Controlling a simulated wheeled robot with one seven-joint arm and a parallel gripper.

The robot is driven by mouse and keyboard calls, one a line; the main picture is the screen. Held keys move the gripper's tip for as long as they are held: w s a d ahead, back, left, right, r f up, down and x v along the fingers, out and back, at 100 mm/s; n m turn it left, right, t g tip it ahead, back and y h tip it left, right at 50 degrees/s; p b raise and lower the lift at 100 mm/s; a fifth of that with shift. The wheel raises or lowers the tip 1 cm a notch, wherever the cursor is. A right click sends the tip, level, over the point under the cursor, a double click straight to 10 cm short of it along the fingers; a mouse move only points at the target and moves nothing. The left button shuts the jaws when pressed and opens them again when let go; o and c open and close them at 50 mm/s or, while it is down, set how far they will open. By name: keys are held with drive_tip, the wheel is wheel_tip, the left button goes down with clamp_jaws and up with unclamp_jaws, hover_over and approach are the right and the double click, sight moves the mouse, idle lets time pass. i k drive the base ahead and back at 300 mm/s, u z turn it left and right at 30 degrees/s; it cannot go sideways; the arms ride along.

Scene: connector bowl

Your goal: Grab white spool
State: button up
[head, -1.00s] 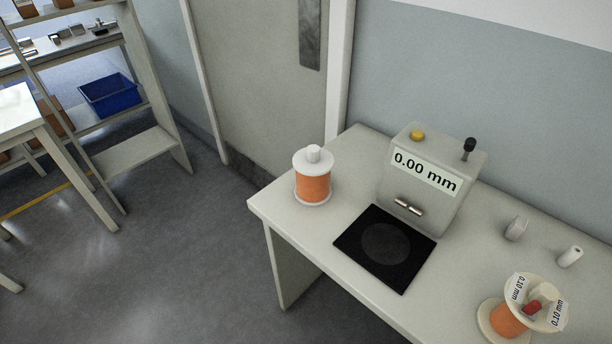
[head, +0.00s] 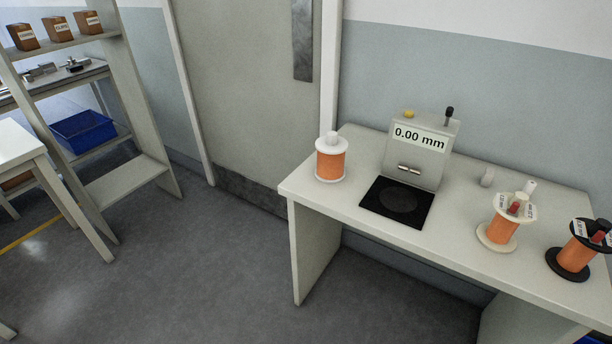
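A spool with white flanges, orange winding and a white knob on top (head: 331,160) stands upright at the left end of the grey table (head: 345,207). A second spool with cream-white flanges and orange winding (head: 502,229) stands further right on the table. It has labels and a red and a pale piece on its top. A third spool with black flanges and orange winding (head: 573,259) stands near the right picture edge. My gripper is not in view.
A measuring device (head: 419,152) reading "0.00 mm" stands behind a black pad (head: 397,203), between the white and cream spools. A shelf with a blue bin (head: 82,132) is at left. The floor (head: 200,265) before the table is clear.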

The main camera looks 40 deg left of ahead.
sight(332, 148)
drive_tip(key=k, duration=0.45)
drive_tip(key=u, duration=0.35)
drive_tip(key=i, duration=1.5)
